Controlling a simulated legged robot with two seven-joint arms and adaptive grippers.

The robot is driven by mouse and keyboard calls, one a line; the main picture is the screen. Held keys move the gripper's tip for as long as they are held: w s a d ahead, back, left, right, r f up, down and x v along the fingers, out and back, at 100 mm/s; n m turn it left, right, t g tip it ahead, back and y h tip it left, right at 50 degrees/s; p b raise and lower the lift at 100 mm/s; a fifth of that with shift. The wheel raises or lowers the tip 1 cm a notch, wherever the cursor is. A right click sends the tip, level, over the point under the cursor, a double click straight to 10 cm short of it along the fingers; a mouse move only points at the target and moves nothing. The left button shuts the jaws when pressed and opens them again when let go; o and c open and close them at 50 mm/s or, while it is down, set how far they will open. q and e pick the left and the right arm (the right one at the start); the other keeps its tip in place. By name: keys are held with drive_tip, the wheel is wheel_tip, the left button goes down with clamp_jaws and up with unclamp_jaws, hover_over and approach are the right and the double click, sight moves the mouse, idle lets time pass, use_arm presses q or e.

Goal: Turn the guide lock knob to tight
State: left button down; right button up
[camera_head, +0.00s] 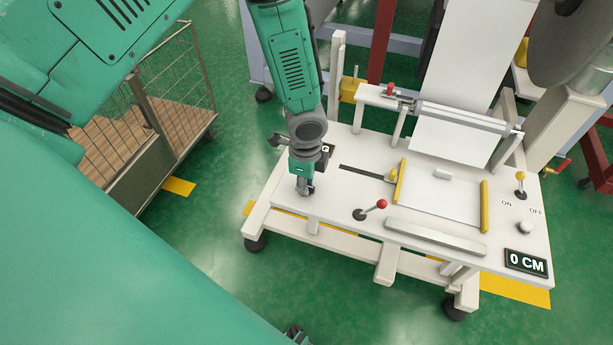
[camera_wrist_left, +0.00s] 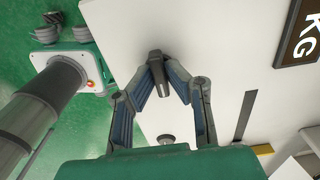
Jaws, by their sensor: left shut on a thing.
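My left gripper (camera_head: 304,190) points down at the left end of the white machine table (camera_head: 345,220). In the left wrist view its two fingers (camera_wrist_left: 165,78) are shut on a small dark grey knob (camera_wrist_left: 158,84), which I take for the guide lock knob. The fingertips meet around its upper part and its lower end sticks out between them. In the head view the gripper mostly hides this knob, and I cannot read its tight or loose marking. My right gripper is not recognisable in either view.
A red-ball lever (camera_head: 381,204) stands right of the gripper, near a slot (camera_head: 362,172) and yellow guide rails (camera_head: 400,182). A display reads 0 CM (camera_head: 526,263). The KG display (camera_wrist_left: 302,34) is close to my gripper. A wire cart (camera_head: 165,130) stands left.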

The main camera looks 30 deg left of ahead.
use_arm(q)
drive_tip(key=shift+w, duration=0.1)
drive_tip(key=c, duration=1.6)
unclamp_jaws()
drive_tip(key=shift+r, duration=0.15)
wheel_tip(320, 180, up, 12)
drive_tip(key=shift+f, duration=0.25)
drive_tip(key=shift+a, duration=0.1)
